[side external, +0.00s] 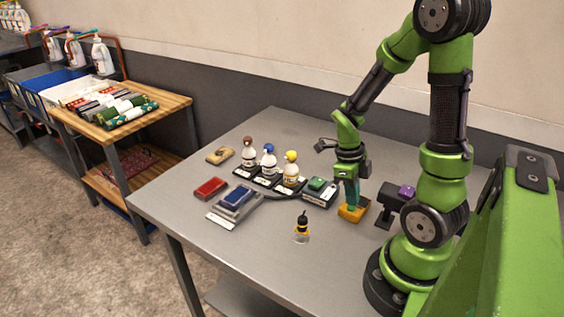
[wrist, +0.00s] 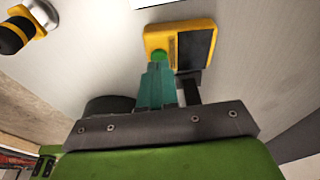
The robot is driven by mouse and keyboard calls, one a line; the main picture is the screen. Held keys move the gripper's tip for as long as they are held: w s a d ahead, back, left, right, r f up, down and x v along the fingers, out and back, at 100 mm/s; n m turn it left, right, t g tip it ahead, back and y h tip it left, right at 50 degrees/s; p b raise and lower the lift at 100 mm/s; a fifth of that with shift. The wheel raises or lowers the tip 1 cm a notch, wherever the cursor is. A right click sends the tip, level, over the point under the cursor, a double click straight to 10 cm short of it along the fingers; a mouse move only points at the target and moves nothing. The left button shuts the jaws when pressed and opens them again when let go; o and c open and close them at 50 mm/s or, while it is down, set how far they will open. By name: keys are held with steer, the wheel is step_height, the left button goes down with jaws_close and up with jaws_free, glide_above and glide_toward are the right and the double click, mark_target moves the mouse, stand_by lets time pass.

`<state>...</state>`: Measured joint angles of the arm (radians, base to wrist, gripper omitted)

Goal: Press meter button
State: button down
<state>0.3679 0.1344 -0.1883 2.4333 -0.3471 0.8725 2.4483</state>
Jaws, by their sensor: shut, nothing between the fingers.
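The meter is a small yellow box (side external: 353,212) lying on the grey table below my gripper. In the wrist view the yellow meter (wrist: 210,27) shows a dark screen on its right and a round green button (wrist: 158,57) on its left. My gripper (side external: 351,204) points down over the meter, fingers together and empty. In the wrist view the teal fingertips of my gripper (wrist: 157,67) are at the near edge of the green button and hide part of it. I cannot tell whether they touch it.
A black-and-yellow bottle (side external: 302,228) stands left of the meter. A green-topped device (side external: 317,190), several capped bottles (side external: 269,163), a blue-topped block (side external: 236,199) and a red block (side external: 210,188) lie further left. A dark device with a purple top (side external: 406,191) is close on the right.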

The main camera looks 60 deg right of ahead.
mark_target(350, 207)
steer(key=shift+f, duration=0.6)
step_height(350, 207, up, 7)
stand_by(1.0)
